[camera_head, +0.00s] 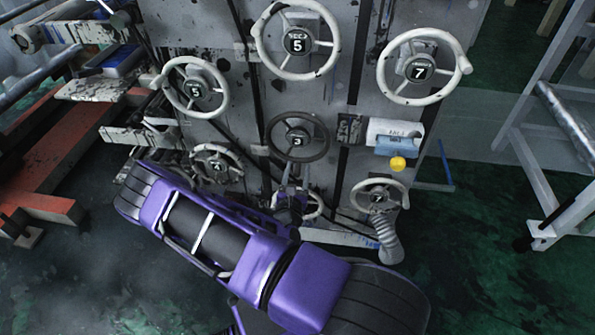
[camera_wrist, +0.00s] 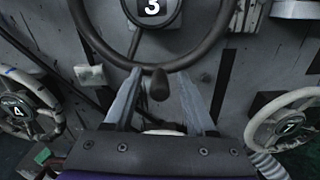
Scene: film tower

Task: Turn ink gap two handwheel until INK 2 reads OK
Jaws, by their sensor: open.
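Several numbered handwheels stand on a grey machine panel (camera_head: 340,75). I can read no wheel marked 2, and no INK 2 readout is legible. The dark handwheel marked 3 (camera_head: 297,137) is at the middle; it also fills the top of the wrist view (camera_wrist: 190,55). Its dark crank knob (camera_wrist: 159,84) shows between the fingers of my gripper (camera_wrist: 159,76), which is open, one finger on each side. In the head view my gripper (camera_head: 291,185) is below wheel 3, in front of a pale lower wheel (camera_head: 313,207) that it partly hides. Contact cannot be told.
White wheels marked 5 (camera_head: 265,42) and 7 (camera_head: 460,72) are above; a wheel marked 4 (camera_head: 238,160) and a lower 7 (camera_head: 404,192) flank my gripper. A white-and-blue box (camera_head: 395,133) and yellow knob (camera_head: 398,163) are right. A metal frame (camera_head: 535,160) stands far right.

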